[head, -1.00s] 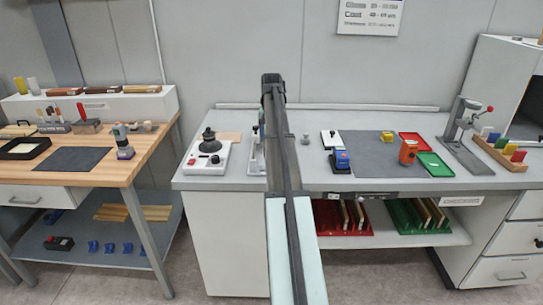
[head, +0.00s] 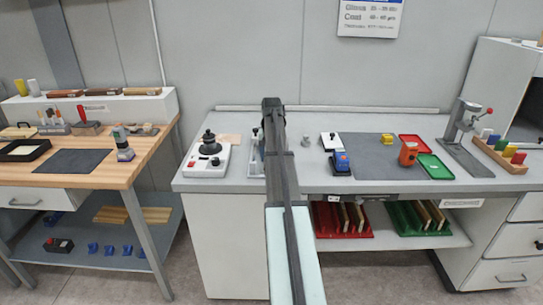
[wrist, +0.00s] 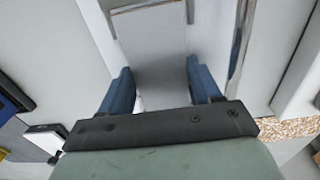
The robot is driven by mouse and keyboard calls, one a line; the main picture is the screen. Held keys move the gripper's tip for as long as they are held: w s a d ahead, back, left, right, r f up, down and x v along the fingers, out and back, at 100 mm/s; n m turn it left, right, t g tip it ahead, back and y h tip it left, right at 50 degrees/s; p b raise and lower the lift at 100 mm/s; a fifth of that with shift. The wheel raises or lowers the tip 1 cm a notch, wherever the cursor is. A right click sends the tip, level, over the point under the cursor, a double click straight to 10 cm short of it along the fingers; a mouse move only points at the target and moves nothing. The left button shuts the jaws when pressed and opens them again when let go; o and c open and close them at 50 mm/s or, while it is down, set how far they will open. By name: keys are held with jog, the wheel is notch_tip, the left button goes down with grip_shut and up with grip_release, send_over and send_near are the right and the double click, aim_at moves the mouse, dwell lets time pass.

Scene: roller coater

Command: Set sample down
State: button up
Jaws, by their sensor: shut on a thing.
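My gripper (wrist: 161,88) shows in the wrist view as two blue fingers. They are shut on a flat, pale grey panel, the sample (wrist: 160,72), which stands between them. In the head view my arm runs up the middle over the grey bench (head: 230,125) and hides the fingers and the sample. A small stand with upright parts (head: 256,160) shows just left of the arm.
A white device with a black knob (head: 207,158) stands left of the arm. On the right are a blue gauge (head: 340,163), a dark mat (head: 372,165), an orange cup (head: 408,153), red (head: 412,138) and green trays (head: 440,172) and a lever press (head: 462,125).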

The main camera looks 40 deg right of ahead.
jog(key=shift+f, duration=0.15)
jog(key=o, duration=1.1)
notch_tip(320, 180, up, 12)
jog(key=shift+r, duration=0.2)
